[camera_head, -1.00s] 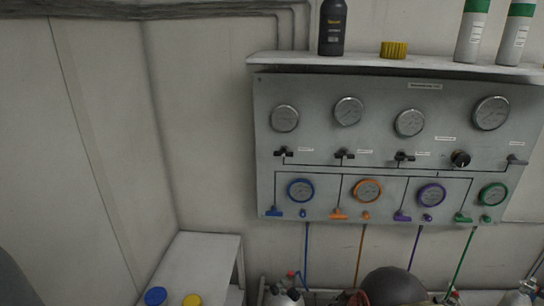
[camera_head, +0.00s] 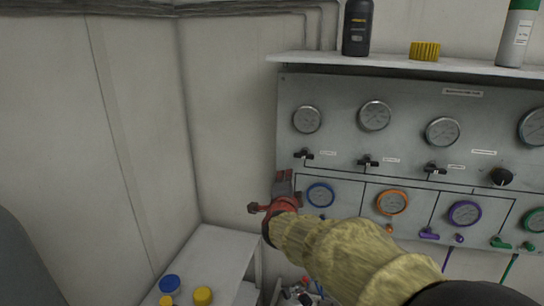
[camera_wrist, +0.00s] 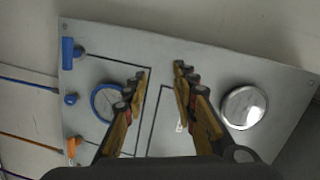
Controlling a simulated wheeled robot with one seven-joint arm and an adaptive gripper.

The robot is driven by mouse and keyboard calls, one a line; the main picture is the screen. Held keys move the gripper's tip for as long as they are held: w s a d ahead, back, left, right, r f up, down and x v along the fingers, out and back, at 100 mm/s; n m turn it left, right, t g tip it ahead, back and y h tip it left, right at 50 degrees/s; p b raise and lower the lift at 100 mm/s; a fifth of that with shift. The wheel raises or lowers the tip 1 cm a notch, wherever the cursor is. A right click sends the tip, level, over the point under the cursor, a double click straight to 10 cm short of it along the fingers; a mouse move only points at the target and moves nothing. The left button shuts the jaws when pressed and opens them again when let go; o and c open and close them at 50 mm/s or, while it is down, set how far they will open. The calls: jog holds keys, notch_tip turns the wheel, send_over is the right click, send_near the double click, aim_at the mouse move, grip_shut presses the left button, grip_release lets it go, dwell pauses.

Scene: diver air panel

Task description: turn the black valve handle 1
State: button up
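The black valve handle 1 (camera_head: 304,154) is the leftmost of the small black handles in the row on the grey panel (camera_head: 345,93). It points sideways, below the leftmost silver gauge (camera_head: 307,119). My gripper (camera_head: 268,197) is below and left of it in the head view, near the panel's left edge. In the wrist view my gripper (camera_wrist: 160,75) is open, its two fingers apart with only panel surface and a black line visible between them. The handle is not clearly visible there; the right finger likely covers it.
More black handles (camera_head: 368,162) and a black knob (camera_head: 501,176) lie to the right. A shelf with bottles (camera_head: 357,27) juts out above. A white table stands below left.

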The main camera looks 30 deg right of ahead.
aim_at(304, 157)
notch_tip(304, 157, up, 5)
jog(key=s+d+m+h, duration=0.2)
jog(key=d+m+h, duration=0.1)
jog(key=m, duration=0.1)
jog(key=shift+b+x, duration=0.4)
jog(key=shift+x, duration=3.35)
jog(key=shift+s+d, duration=0.15)
jog(key=c, duration=0.3)
jog(key=c, duration=0.4)
grip_shut()
